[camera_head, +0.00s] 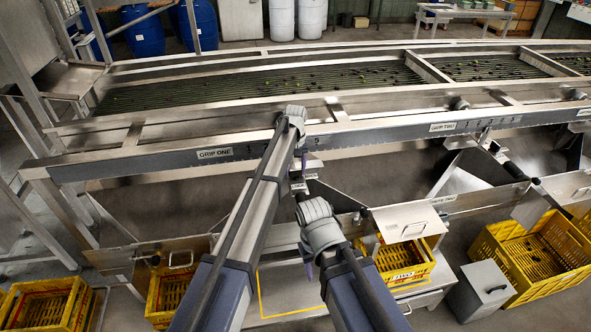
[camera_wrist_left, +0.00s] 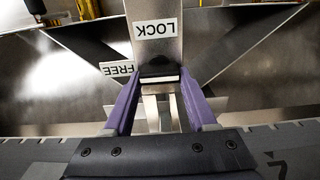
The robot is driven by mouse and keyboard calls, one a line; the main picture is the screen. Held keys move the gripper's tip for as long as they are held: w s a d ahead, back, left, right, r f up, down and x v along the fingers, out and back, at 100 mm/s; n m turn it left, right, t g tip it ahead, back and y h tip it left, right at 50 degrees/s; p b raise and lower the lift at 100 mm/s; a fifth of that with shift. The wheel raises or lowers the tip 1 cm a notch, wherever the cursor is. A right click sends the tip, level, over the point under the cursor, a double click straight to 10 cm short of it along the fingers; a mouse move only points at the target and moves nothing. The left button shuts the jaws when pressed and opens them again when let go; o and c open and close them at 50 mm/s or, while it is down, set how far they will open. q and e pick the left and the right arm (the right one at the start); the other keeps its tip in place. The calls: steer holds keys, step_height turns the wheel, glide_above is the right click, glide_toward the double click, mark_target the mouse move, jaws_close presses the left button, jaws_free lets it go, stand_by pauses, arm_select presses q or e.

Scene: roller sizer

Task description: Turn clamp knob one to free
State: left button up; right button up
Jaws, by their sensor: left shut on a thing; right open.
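The clamp knob (camera_wrist_left: 157,71) is a small dark knob with a pale bar along its near edge, in the left wrist view. It sits on a grey metal upright between the two purple fingers of my left gripper (camera_wrist_left: 159,80), which is shut on it. A LOCK label (camera_wrist_left: 155,28) is just above the knob and a FREE label (camera_wrist_left: 119,68) is to its left; both read upside down. My right gripper (camera_head: 309,270) hangs lower, open, apart from the knob.
The roller bed (camera_head: 260,85) lies behind. Yellow crates (camera_head: 45,302) stand below, left and right. A hinged metal flap (camera_head: 408,222) and a grey bin (camera_head: 480,292) are right of my right arm.

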stand_by(0.5)
arm_select(q)
steer(key=o, duration=1.4)
steer(key=shift+c, duration=0.2)
steer(key=shift+r, duration=0.15)
step_height(320, 180, up, 8)
steer(key=p, duration=0.8)
steer(key=shift+f, duration=0.2)
